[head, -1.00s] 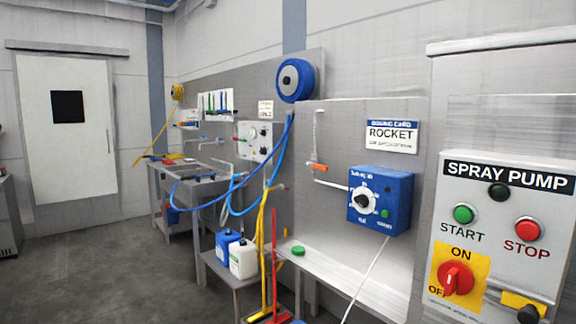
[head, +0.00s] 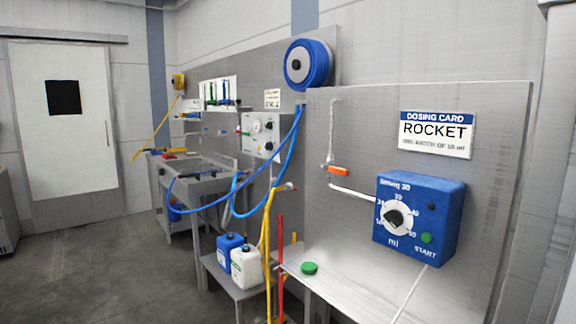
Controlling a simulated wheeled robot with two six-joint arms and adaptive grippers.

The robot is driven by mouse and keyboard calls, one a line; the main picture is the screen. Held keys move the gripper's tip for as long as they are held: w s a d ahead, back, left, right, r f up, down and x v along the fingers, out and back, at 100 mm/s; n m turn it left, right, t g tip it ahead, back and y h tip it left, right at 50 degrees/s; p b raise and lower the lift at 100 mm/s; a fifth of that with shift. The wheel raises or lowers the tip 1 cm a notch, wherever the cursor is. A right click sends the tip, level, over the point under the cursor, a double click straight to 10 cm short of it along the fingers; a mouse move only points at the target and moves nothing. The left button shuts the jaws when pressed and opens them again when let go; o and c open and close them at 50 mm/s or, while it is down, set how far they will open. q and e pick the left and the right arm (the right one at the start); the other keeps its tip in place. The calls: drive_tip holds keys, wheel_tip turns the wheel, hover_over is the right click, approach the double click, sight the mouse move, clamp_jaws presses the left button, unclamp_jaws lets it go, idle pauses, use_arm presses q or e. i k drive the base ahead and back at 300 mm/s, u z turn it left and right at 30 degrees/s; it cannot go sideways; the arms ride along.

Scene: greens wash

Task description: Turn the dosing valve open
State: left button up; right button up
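An orange valve handle (head: 339,171) sits on a thin white pipe on the grey wall panel, left of the blue dosing unit. It lies roughly level, tilting slightly down to the right. The blue dosing unit (head: 447,215) has a white dial with a dark knob (head: 396,218) and a green START button (head: 426,238). A white pipe runs from the valve towards the unit. I cannot tell from its look whether the valve is open or shut. Neither of my grippers shows in the head view.
A dosing card (head: 436,134) reading ROCKET hangs above the unit. A green lid (head: 310,268) lies on the steel ledge below. Blue (head: 228,246) and white (head: 246,266) canisters stand on a low shelf. Blue and yellow hoses hang at the middle. The floor at left is clear.

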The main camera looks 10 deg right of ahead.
sight(331, 169)
drive_tip(key=z, duration=0.25)
drive_tip(key=i, duration=1.05)
drive_tip(key=z, duration=0.65)
